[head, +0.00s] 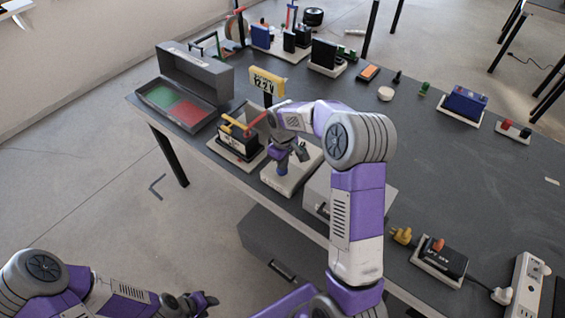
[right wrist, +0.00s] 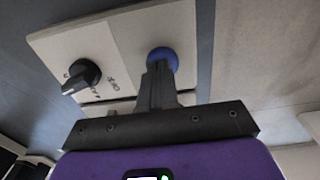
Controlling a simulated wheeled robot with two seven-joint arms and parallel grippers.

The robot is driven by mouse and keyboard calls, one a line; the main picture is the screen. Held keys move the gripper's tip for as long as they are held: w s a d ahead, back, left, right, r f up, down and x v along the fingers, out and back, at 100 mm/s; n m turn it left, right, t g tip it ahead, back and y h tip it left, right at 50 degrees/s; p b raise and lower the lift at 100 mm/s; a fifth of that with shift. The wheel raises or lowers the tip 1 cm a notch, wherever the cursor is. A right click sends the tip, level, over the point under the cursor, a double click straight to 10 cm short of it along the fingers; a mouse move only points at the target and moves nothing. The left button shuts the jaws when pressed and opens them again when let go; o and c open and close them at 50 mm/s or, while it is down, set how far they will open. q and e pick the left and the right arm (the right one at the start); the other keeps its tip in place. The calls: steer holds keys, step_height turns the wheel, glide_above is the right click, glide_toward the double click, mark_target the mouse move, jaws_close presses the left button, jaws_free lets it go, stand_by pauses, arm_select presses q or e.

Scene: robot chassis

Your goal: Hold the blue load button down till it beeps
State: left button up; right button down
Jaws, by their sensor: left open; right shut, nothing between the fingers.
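The blue button (right wrist: 163,55) is a round knob on a pale panel (right wrist: 130,42), beside a black rotary knob (right wrist: 82,76). My right gripper (right wrist: 160,68) is shut and empty, with its fingertips right at the blue button, seemingly touching it. How far the button is pressed in cannot be told. In the head view the panel (head: 272,183) lies on the table, and the blue button (head: 282,170) shows just under my right gripper (head: 284,161). My left gripper (head: 207,300) is open and empty, low at the front, off the table.
A battery with a yellow top (head: 238,140) and a yellow meter reading 12.2 V (head: 267,82) stand close to the panel. An open grey case (head: 200,65) is at left. A grey box (head: 320,200) sits to the right of the panel.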

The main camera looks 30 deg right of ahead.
steer(key=shift+s+d+f+p, duration=0.1)
steer(key=shift+s+f+p, duration=0.15)
steer(key=shift+s+p, duration=0.15)
steer(key=r+p, duration=0.2)
steer(key=r, duration=0.1)
steer(key=r+p, duration=0.1)
steer(key=shift+w+r, duration=0.3)
steer(key=shift+r, duration=0.05)
step_height(320, 180, up, 10)
steer(key=p, duration=0.1)
steer(key=shift+p, duration=0.4)
steer(key=shift+w+f, duration=0.1)
steer(key=shift+f, duration=0.05)
